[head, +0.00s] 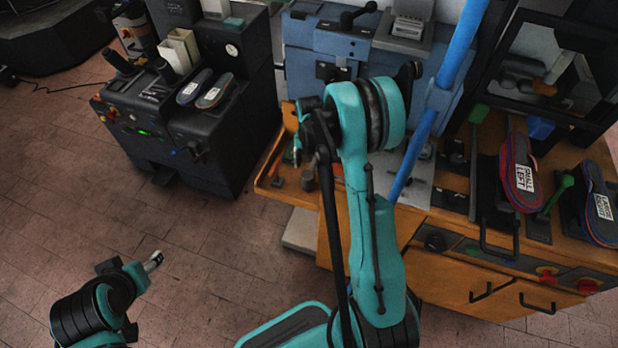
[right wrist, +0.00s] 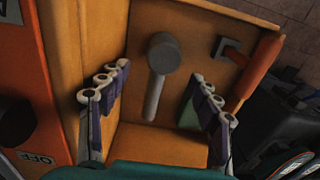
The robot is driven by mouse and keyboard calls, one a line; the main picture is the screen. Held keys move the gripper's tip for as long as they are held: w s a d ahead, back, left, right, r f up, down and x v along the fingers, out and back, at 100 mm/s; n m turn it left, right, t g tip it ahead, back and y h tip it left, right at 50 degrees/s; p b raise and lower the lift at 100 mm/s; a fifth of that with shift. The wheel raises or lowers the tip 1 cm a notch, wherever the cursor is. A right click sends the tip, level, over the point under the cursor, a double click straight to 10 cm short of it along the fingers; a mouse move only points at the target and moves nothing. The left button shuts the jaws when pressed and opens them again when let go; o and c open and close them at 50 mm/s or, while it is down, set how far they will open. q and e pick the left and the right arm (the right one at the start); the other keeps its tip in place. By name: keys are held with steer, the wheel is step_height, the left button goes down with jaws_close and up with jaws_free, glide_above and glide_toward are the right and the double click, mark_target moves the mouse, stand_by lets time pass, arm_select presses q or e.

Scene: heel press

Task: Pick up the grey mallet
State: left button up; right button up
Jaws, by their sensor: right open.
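The grey mallet (right wrist: 158,72) lies in an orange tray (right wrist: 205,18) in the right wrist view, its round head far and its handle pointing toward me. In the head view its grey head (head: 308,179) seems to show in the tray at the bench's left end. My right gripper (right wrist: 161,76) is open and empty, its fingers on either side of the mallet and apart from it. In the head view my right gripper (head: 298,150) is mostly hidden by its own arm. My left gripper (head: 153,261) is low at the left, away from the bench; its jaws are unclear.
A second tool with an orange handle (right wrist: 258,70) lies in the tray, right of the mallet. The tray walls stand close around. A blue machine (head: 300,60) stands behind, a black machine (head: 225,130) with insoles to the left.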

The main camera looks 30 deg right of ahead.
mark_target(313, 168)
step_height(313, 168, down, 3)
steer(key=shift+r+b, duration=0.1)
steer(key=shift+b, duration=0.4)
step_height(313, 168, down, 6)
steer(key=shift+w+r+b, duration=0.15)
steer(key=shift+r+b, duration=0.1)
steer(key=shift+b, duration=1)
steer(key=shift+r, duration=0.15)
jaws_close()
